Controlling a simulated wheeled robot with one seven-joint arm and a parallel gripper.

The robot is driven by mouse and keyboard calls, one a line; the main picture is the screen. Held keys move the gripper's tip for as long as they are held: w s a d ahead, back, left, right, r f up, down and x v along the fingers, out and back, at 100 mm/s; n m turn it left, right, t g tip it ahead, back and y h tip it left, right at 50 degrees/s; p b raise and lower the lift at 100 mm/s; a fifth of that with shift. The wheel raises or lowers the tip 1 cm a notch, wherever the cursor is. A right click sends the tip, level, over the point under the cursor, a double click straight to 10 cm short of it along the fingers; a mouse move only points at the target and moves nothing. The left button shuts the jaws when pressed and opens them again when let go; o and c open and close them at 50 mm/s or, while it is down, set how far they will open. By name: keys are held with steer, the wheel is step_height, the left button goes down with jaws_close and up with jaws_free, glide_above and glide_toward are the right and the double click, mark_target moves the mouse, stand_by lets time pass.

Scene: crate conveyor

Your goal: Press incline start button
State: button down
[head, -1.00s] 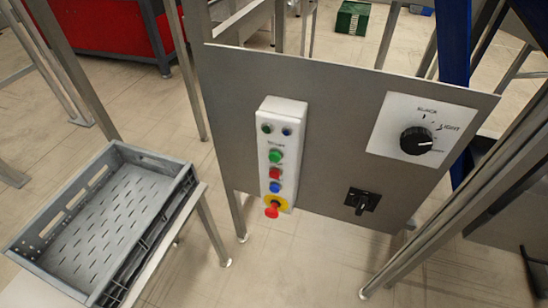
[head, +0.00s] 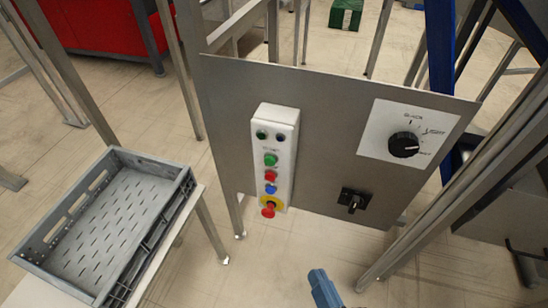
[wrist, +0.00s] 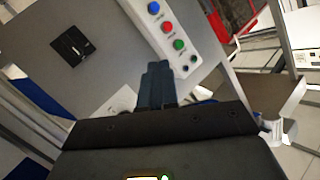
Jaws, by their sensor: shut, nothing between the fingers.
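A white button box (head: 289,130) is mounted on the grey metal panel (head: 225,100) in the head view. From top to bottom it carries two small dark buttons, a green button (head: 271,160), a red button (head: 270,176), a blue button (head: 269,189) and a red emergency knob (head: 268,210) on a yellow base. My gripper (head: 322,285) enters at the bottom of the head view, below the panel and apart from it. In the wrist view my gripper (wrist: 158,75) is shut and empty, with the green button (wrist: 179,44) beyond its tips to the right. The button labels are too small to read.
A black rotary dial (head: 404,144) on a white plate and a black switch (head: 353,200) sit on the panel's right side. A grey crate (head: 150,165) rests on a stand at left. Metal posts frame the panel; the floor in front is open.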

mark_target(269, 162)
steer(key=w+a+r+y+p, duration=0.1)
steer(key=w+a+r+y, duration=0.1)
steer(key=w+a, duration=1)
steer(key=shift+r+g+y+p, duration=0.3)
steer(key=shift+r+y+p, duration=0.05)
steer(key=shift+r+y, duration=0.05)
steer(key=w+d+b, duration=0.2)
steer(key=w+b, duration=0.2)
steer(key=w, duration=0.4)
steer(key=shift+w+d, duration=0.15)
steer(key=shift+d, duration=0.2)
steer(key=shift+w, duration=0.15)
stand_by(1.3)
steer(key=shift+w+d+b, duration=0.1)
steer(key=shift+w+b, duration=0.15)
steer(key=shift+b, duration=0.05)
steer(key=shift+w+d+b, duration=0.2)
steer(key=shift+w+b, duration=0.1)
steer(key=shift+w, duration=0.1)
stand_by(0.9)
steer(key=shift+s, duration=0.1)
steer(key=shift+s+a+p, duration=0.25)
steer(key=shift+s+p, duration=0.45)
steer(key=shift+p, duration=0.1)
